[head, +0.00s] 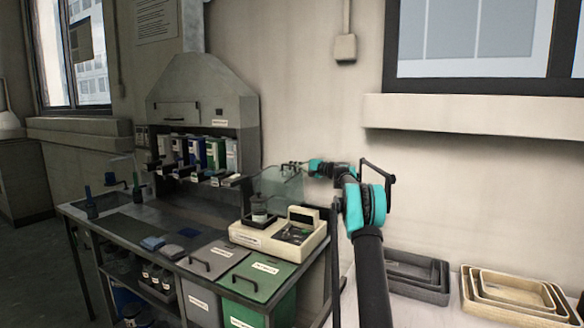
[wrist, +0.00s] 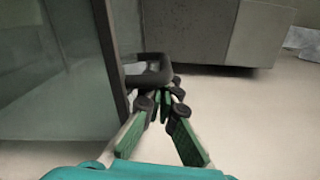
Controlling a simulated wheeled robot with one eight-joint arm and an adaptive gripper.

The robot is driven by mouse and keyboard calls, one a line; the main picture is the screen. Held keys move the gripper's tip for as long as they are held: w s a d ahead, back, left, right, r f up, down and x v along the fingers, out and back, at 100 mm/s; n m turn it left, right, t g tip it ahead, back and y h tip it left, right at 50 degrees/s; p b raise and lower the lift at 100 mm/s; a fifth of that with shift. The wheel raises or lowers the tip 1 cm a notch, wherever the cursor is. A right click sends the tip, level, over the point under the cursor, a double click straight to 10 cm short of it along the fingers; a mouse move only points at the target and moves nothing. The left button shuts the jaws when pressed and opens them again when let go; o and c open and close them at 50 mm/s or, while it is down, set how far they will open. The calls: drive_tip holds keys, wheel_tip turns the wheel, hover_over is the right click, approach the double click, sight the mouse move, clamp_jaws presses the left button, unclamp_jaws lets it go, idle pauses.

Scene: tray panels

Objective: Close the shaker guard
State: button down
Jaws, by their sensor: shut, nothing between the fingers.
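The shaker (head: 262,240) is a cream bench machine at the right end of the workbench, with a dark container (head: 259,214) on its left part. Its guard (head: 278,188) is a clear greenish panel that stands raised above the machine. In the wrist view the guard's pane (wrist: 55,75) fills the left side, with a dark frame edge and a dark loop handle (wrist: 150,70). My gripper (wrist: 163,100) is shut and empty, its fingertips close to the handle; I cannot tell whether they touch. In the head view my gripper (head: 291,168) is at the guard's upper right.
Green (head: 262,275) and grey (head: 212,258) lidded bins stand in front of the shaker. A hooded rack with coloured containers (head: 205,153) stands at the back of the bench. Stacked dark (head: 415,278) and tan (head: 515,295) trays lie right of my arm. The wall is behind.

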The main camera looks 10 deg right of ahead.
drive_tip(key=s+a+r+n, duration=0.1)
drive_tip(key=s, duration=0.1)
drive_tip(key=s+a+r+n, duration=0.1)
drive_tip(key=s+a, duration=0.1)
drive_tip(key=s, duration=0.1)
drive_tip(key=s+a+n, duration=0.2)
drive_tip(key=shift+s+a+r, duration=0.15)
drive_tip(key=shift+s+r, duration=0.05)
drive_tip(key=shift+r, duration=0.2)
drive_tip(key=s+a+f+n, duration=0.5)
drive_tip(key=s+a+n, duration=0.1)
drive_tip(key=s, duration=0.3)
drive_tip(key=s+a+f+n, duration=0.6)
drive_tip(key=s+a, duration=0.1)
drive_tip(key=s, duration=0.2)
drive_tip(key=shift+s+a+f+n+h, duration=0.2)
drive_tip(key=shift+s+n+h, duration=0.1)
drive_tip(key=shift+h, duration=0.1)
drive_tip(key=shift+f, duration=0.1)
